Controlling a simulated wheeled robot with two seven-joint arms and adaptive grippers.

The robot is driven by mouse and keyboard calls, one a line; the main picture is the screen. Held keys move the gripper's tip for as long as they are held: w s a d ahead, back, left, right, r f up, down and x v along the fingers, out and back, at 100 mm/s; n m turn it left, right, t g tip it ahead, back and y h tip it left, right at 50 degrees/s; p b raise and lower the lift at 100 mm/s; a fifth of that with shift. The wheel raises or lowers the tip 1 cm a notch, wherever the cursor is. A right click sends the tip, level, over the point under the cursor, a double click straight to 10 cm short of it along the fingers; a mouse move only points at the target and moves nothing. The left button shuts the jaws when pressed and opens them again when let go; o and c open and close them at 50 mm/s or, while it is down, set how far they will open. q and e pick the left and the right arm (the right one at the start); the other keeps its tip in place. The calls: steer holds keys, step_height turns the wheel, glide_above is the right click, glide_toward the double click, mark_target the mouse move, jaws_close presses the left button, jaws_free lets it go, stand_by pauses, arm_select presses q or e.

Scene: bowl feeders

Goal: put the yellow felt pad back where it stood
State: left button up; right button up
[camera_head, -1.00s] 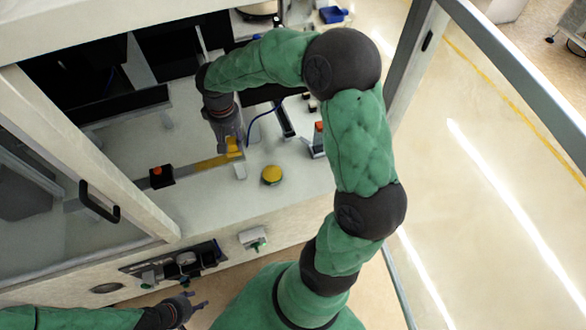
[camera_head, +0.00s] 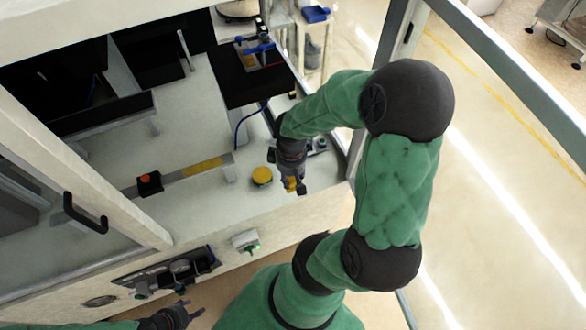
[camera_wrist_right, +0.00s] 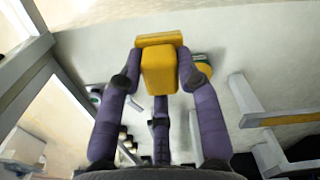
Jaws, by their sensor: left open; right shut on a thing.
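The yellow felt pad (camera_head: 291,184) is a yellow block with a wider bar across its far end. It is held in my right gripper (camera_head: 294,187), and the wrist view shows the block (camera_wrist_right: 159,70) between the purple fingers. The pad appears above the pale worktop, near its front right part; the gap below it cannot be judged. My left gripper (camera_head: 184,313) is open and empty at the bottom of the head view, in front of the machine.
A round yellow-topped piece (camera_head: 262,175) stands on the worktop just left of my right gripper. A rail with a yellow strip (camera_head: 203,166) and a black box with a red button (camera_head: 149,181) lie further left. A frame post (camera_head: 385,75) stands at right.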

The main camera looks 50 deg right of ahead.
steer(key=w+d+f+b, duration=0.1)
steer(key=w+d+f, duration=0.1)
steer(key=d, duration=0.1)
steer(key=w+d+f+b, duration=0.1)
steer(key=w+d+f, duration=0.1)
steer(key=d+f, duration=0.1)
steer(key=w+d+f+b, duration=0.1)
steer(key=w+d+f, duration=0.1)
steer(key=f, duration=0.1)
steer(key=shift+d+b, duration=0.3)
steer(key=shift+d, duration=0.1)
steer(key=shift+d+f, duration=0.15)
steer(key=shift+f, duration=0.1)
steer(key=shift+w+d+f+b, duration=0.15)
steer(key=shift+f+b, duration=0.85)
steer(key=shift+f, duration=0.65)
steer(key=shift+f, duration=0.2)
steer(key=o, duration=1.1)
